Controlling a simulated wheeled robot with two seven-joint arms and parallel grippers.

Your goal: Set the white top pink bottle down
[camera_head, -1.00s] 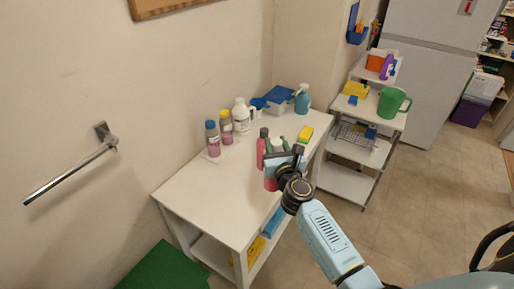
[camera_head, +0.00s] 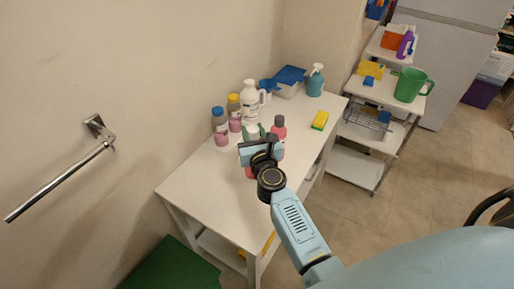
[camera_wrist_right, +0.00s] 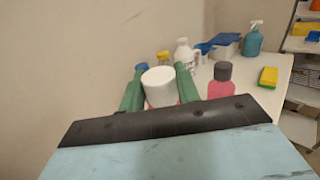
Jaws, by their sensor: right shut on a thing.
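My right gripper (camera_head: 254,133) is shut on the white top pink bottle, over the white table (camera_head: 205,187). In the right wrist view the bottle's white cap (camera_wrist_right: 160,86) sits between the green fingers, with a little pink below it. In the head view the gripper hides most of the bottle; a bit of pink (camera_head: 249,173) shows beneath. I cannot tell whether its base touches the table. A pink bottle with a dark cap (camera_head: 279,130) stands just right of the gripper; it also shows in the right wrist view (camera_wrist_right: 221,84). My left gripper is not in view.
Blue-capped (camera_head: 220,128) and yellow-capped (camera_head: 234,113) bottles stand behind, left of the gripper. A white jug (camera_head: 250,102), a blue-lidded box (camera_head: 289,82), a teal spray bottle (camera_head: 315,82) and a yellow sponge (camera_head: 320,120) are farther back. The table's front left is clear.

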